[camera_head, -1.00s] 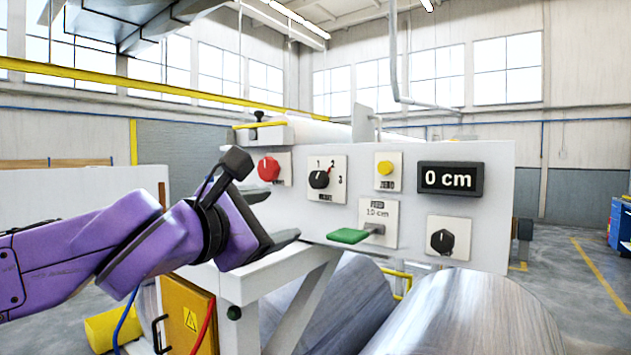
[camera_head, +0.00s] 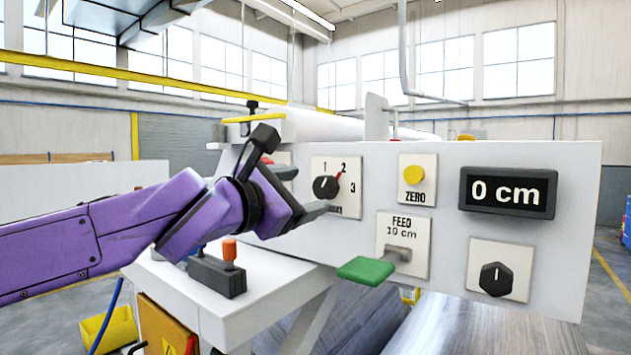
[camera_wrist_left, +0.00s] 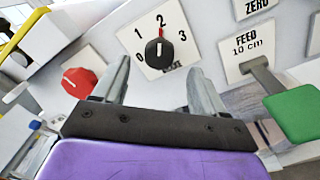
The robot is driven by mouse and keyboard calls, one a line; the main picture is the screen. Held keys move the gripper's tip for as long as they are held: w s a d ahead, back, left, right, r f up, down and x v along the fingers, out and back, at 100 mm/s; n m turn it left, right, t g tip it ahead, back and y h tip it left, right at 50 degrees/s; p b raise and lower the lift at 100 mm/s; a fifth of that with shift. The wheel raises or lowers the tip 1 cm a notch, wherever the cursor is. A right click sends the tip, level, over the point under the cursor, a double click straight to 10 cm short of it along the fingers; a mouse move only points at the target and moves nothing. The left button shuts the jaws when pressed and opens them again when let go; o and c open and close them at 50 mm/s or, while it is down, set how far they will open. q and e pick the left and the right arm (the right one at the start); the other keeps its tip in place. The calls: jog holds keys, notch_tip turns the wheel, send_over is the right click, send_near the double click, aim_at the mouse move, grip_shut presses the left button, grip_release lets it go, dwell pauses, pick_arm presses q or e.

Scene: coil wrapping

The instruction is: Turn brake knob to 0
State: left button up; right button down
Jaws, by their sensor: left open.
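The brake knob (camera_head: 325,187) is a round black knob on a white plate marked 1, 2, 3, set in the machine's white panel (camera_head: 400,160). It also shows in the left wrist view (camera_wrist_left: 159,52), where a red mark sits above it towards the 2. A 0 shows at the plate's lower left there. My left gripper (camera_head: 305,190) is open in front of the panel, just left of the knob in the head view. In the left wrist view its two fingers (camera_wrist_left: 160,74) stand either side below the knob, with nothing between them. Contact is not visible. My right gripper is not in view.
A red knob (camera_wrist_left: 80,82) sits left of the brake plate. The green feed lever (camera_head: 366,270) juts out at lower right, below a yellow ZERO button (camera_head: 414,175). The display (camera_head: 507,192) reads 0 cm. A control box with an orange-topped lever (camera_head: 230,252) stands on a ledge below my arm.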

aim_at(321, 190)
pick_arm(q)
jog(key=x, duration=0.4)
jog(key=p+x, duration=0.1)
jog(key=x, duration=0.1)
jog(key=shift+w+a+f, duration=0.1)
jog(key=shift+w+f, duration=0.15)
jog(key=shift+f, duration=0.05)
jog(key=shift+s+a+r, duration=0.15)
jog(key=shift+s, duration=0.35)
jog(key=shift+c, duration=0.6)
jog(key=c, duration=0.9)
jog(key=shift+c, duration=0.2)
